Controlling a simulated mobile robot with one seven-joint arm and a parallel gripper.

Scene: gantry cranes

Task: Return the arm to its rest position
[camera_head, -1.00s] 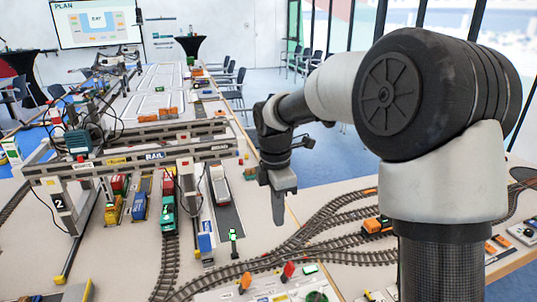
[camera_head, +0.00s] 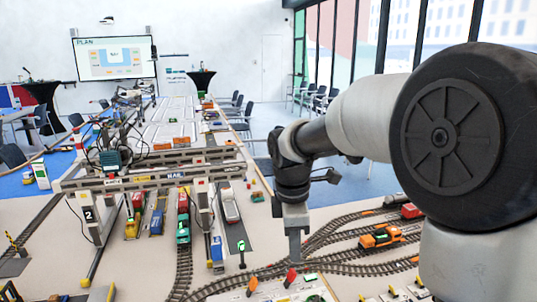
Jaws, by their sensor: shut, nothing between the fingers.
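My gripper (camera_head: 294,246) points down over the table, right of the gantry crane and above the curved tracks. Its fingers are shut and nothing is held. My arm runs from the gripper to the large round black joint at the right of the view. The gantry crane (camera_head: 150,178) spans several tracks at the left and bears the number 2 on its near leg. The exact gap between the fingertips and the tracks is hard to tell.
An orange locomotive (camera_head: 381,238) stands on the curved tracks (camera_head: 345,225) right of my gripper. Small red (camera_head: 290,277) and orange (camera_head: 252,285) pieces stand near the front edge.

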